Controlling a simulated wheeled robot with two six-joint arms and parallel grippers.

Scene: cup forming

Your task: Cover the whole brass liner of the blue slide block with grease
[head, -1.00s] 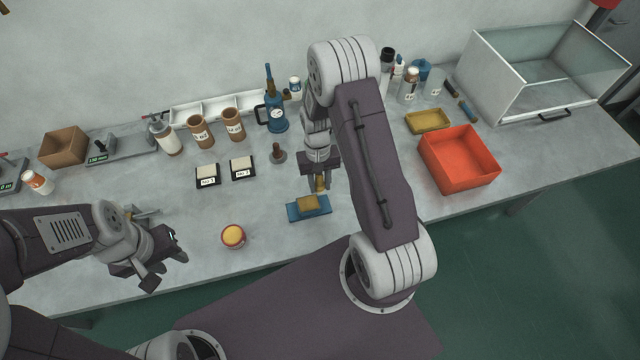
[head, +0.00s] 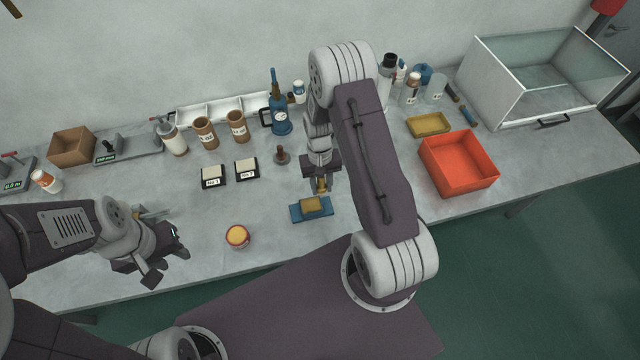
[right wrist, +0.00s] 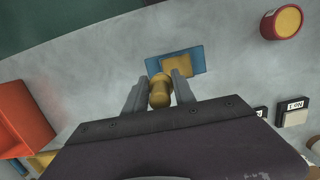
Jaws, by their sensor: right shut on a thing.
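The blue slide block (head: 298,213) lies on the bench in front of my right arm. Its yellow-brown liner (head: 311,204) faces up; the block (right wrist: 195,57) and liner (right wrist: 180,65) also show in the right wrist view. I cannot tell how much of the liner carries grease. My right gripper (head: 321,178) is shut on a brass-coloured, round-ended tool (right wrist: 160,92), at the liner's far edge; contact is unclear. A red tin (head: 237,240) with yellow contents, likely grease, stands open to the left of the block. My left gripper (head: 168,266) is open and empty near the front edge.
Two small labelled black-and-white blocks (head: 213,175) stand behind the tin. A dark knobbed stamp (head: 282,155) stands behind the slide block. An orange bin (head: 458,162) and yellow tray (head: 429,124) are at the right. Brown cups (head: 237,126) and bottles line the back.

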